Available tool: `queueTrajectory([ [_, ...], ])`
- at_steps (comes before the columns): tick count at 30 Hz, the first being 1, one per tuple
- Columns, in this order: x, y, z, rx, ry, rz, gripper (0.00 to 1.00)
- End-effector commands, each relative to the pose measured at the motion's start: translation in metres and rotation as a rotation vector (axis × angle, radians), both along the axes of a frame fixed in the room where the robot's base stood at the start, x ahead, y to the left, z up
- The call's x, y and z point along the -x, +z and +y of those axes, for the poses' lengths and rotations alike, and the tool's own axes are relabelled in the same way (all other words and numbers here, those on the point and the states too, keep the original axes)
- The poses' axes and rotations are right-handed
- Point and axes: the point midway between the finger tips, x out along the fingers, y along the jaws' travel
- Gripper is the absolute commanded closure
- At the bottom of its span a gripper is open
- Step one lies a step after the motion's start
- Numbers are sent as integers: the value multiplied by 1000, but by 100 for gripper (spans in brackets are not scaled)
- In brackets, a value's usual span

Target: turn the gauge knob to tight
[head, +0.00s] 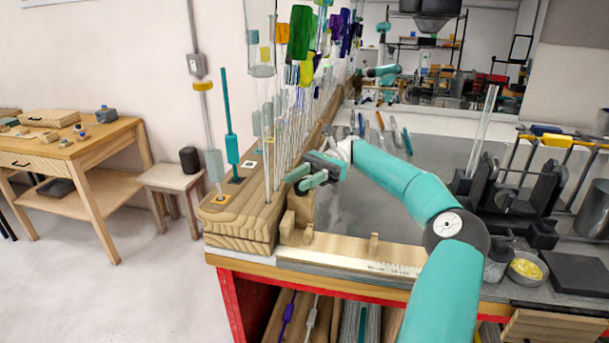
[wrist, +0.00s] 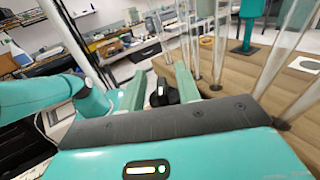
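My gripper (head: 306,180) is beside the front end of the wooden base that holds the glass rods, above a small wooden block (head: 300,206). In the wrist view its two teal fingers (wrist: 159,80) stand apart. A dark rounded piece (wrist: 164,95) shows between them; I cannot tell whether it is the gauge knob, or whether the fingers touch it. The wooden gauge strip with ruler marks (head: 350,262) runs along the bench's front edge. No knob or tight mark can be made out in the head view.
Upright clear glass rods (wrist: 218,45) stand close on the right of my gripper in the wrist view. The thick wooden base (head: 240,222) carries them. A rack with black supports (head: 520,185) and a bowl of yellow bits (head: 527,267) are at the right. The grey bench middle is mostly clear.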

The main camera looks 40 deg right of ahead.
Motion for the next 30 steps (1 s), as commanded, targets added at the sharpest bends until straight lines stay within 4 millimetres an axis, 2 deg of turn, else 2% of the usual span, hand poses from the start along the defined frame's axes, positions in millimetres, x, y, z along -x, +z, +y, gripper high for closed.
queueTrajectory([
  [4,0,15,0,-1,-1,-3,67],
  [7,2,33,0,0,0,-5,67],
  [18,53,93,23,4,-2,1,67],
  [30,114,121,51,0,-2,1,67],
])
